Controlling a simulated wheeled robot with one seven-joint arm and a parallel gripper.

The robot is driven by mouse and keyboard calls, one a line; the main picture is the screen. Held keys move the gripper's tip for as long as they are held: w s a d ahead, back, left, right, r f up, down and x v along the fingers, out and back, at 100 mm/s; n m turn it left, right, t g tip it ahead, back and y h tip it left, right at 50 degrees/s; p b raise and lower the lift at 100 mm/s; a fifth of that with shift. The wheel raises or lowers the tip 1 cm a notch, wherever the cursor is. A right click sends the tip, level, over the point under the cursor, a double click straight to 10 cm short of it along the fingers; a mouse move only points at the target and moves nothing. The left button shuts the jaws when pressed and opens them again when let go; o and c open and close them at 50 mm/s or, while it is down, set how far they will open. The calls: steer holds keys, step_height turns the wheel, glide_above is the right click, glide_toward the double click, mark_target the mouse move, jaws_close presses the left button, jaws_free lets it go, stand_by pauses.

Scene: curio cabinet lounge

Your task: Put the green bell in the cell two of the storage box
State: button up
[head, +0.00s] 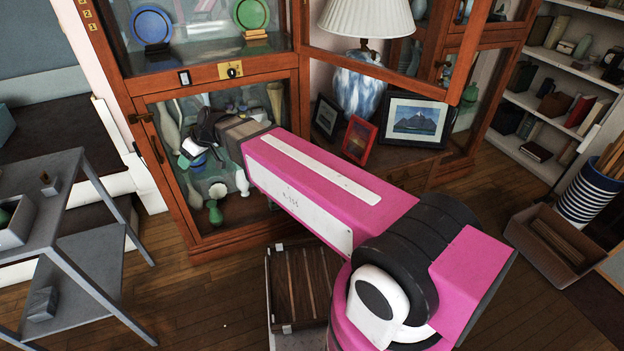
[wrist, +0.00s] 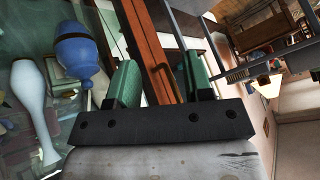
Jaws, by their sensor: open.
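A small green bell-shaped object (head: 214,212) stands low at the front of the cabinet's lower compartment; I cannot be sure it is the green bell. A wooden box with parallel dividers (head: 298,288) sits low near my base and looks like the storage box; no cell numbers are readable. My gripper (wrist: 160,80) is open and shows nothing held. In the head view it is at the lower compartment's front, above the green object, partly hidden by its own wrist. The wrist view shows a wooden cabinet post (wrist: 158,55) beyond the fingers, with glass to its left.
The wooden cabinet (head: 240,245) holds several vases close to my gripper, including a blue one (wrist: 78,52) and a white one (wrist: 35,100). A grey table (head: 65,190) stands left.

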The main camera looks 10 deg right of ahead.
steer(key=w+d+f+m+h, duration=0.1)
steer(key=d+f+m+h, duration=0.2)
steer(key=d, duration=0.9)
steer(key=w+d+f+m+h, duration=0.1)
steer(key=d+f+m, duration=0.3)
steer(key=d, duration=0.8)
steer(key=s+d+f+m+h, duration=0.1)
steer(key=s+d+f+m, duration=0.1)
steer(key=d, duration=0.8)
steer(key=s+d+f+m+h, duration=0.2)
steer(key=s+d+f+m, duration=0.1)
steer(key=d, duration=0.8)
steer(key=shift+d+f+g+h, duration=0.2)
steer(key=shift+d+g+h, duration=0.1)
